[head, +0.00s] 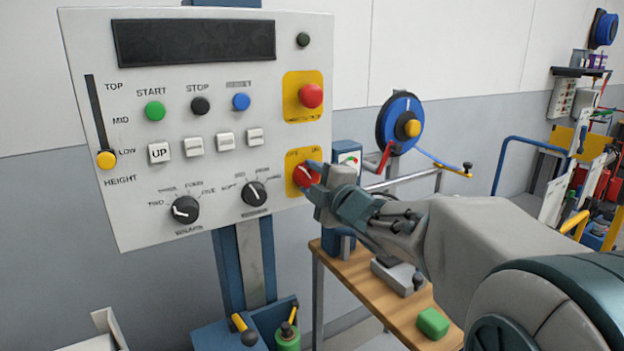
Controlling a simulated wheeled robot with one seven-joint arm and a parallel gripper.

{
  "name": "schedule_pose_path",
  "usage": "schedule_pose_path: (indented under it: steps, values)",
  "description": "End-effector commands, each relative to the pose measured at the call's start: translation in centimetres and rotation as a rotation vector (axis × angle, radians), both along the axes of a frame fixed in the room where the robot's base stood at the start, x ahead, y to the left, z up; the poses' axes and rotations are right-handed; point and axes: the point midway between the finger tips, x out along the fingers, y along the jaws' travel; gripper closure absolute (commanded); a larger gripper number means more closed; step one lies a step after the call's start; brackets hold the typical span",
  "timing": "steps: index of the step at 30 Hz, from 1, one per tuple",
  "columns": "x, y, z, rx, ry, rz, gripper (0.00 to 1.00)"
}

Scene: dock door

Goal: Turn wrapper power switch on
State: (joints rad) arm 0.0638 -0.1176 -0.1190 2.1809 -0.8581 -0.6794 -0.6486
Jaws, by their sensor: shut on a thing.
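The wrapper control panel (215,215) is a pale grey upright board on a blue post. The power switch (303,175) is a red rotary knob with a pale pointer on a yellow plate (291,158) at the panel's lower right. The plate has small lettering above the knob, partly blocked by my gripper. My gripper (312,180) reaches in from the right and is shut on the red knob. Its fingers cover the knob's right side. The pointer looks tilted, but its exact position is hard to tell.
A red emergency button (311,95) sits above the switch. Two black dials (185,209) and coloured buttons are to the left. A wooden bench (358,279) with a green block (432,322) stands below my arm. A blue strap reel (399,123) is behind, right of the panel.

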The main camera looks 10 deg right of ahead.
Motion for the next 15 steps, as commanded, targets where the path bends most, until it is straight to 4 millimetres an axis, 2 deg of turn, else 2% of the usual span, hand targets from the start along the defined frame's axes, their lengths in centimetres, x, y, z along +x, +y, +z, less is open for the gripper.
schedule_pose_path:
  steps: [15]
  values:
    - [0.02, 0.00, 0.15, 0.462, 0.151, 0.000, 0.80]
